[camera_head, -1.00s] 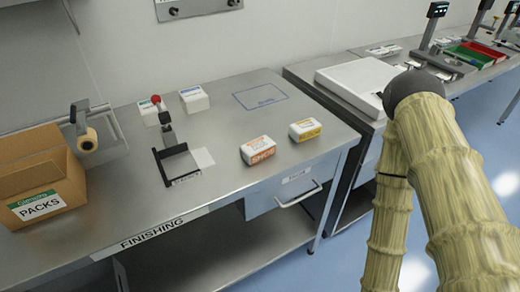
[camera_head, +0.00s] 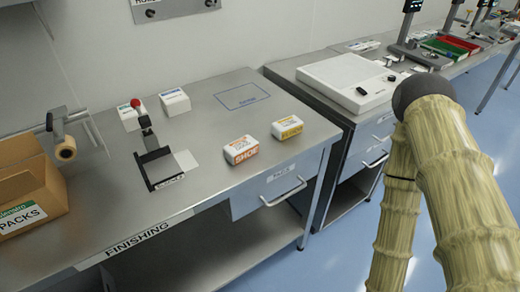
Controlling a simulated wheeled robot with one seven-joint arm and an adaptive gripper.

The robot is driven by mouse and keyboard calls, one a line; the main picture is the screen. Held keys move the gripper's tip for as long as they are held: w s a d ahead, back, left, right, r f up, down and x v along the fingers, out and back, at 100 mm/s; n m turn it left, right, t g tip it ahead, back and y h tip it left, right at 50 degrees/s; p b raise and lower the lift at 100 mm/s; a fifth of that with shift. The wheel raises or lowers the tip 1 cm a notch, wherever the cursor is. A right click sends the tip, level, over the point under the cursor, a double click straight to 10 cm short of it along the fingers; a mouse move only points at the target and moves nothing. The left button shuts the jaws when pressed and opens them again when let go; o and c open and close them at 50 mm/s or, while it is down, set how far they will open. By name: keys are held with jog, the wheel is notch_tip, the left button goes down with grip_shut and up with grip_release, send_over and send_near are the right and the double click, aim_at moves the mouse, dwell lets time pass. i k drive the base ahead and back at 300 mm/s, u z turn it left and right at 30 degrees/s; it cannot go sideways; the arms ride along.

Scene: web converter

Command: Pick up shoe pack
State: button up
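The shoe pack (camera_head: 241,150) is a small white pack with an orange label reading SHOE. It lies on the steel finishing table, near its front edge and right of the middle. My arm stands at the right of the picture, well apart from the pack. My gripper is not in view.
A yellow-labelled white pack (camera_head: 287,127) lies just right of the shoe pack. Two white packs sit behind. A cardboard PACKS box (camera_head: 30,195) is at far left. Bare table (camera_head: 130,205) lies in front.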

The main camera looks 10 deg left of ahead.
aim_at(240, 151)
jog(key=z, duration=0.25)
jog(key=k, duration=0.45)
jog(key=u, duration=1)
